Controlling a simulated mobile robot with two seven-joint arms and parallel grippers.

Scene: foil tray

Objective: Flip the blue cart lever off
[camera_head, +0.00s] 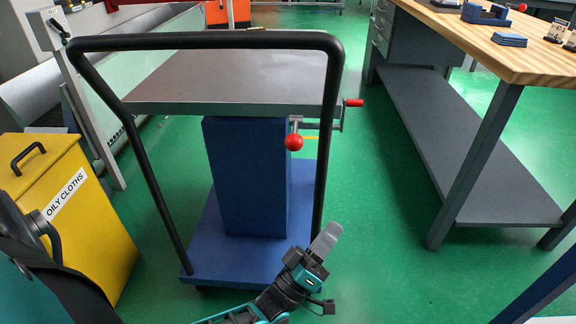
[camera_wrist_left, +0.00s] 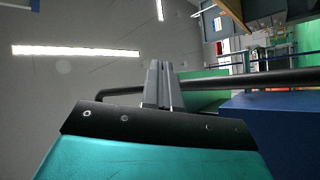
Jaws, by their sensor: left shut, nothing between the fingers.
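The blue cart (camera_head: 250,180) stands in the middle of the head view, with a grey top plate, a blue column and a black push handle (camera_head: 205,41). A lever with a red ball knob (camera_head: 293,142) hangs under the near right edge of the top. A red-handled crank (camera_head: 353,103) sticks out to the right of it. My left gripper (camera_head: 328,236) is below and right of the knob, apart from it, beside the handle's right post. Its fingers, also seen in the left wrist view (camera_wrist_left: 160,85), are together and empty. My right gripper is not in view.
A yellow bin (camera_head: 83,225) labelled OILY CLOTHS stands at the left. A workbench (camera_head: 500,50) with a grey lower shelf (camera_head: 460,150) stands at the right. Green floor (camera_head: 385,200) is clear between cart and bench. The handle's right post rises close to the lever.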

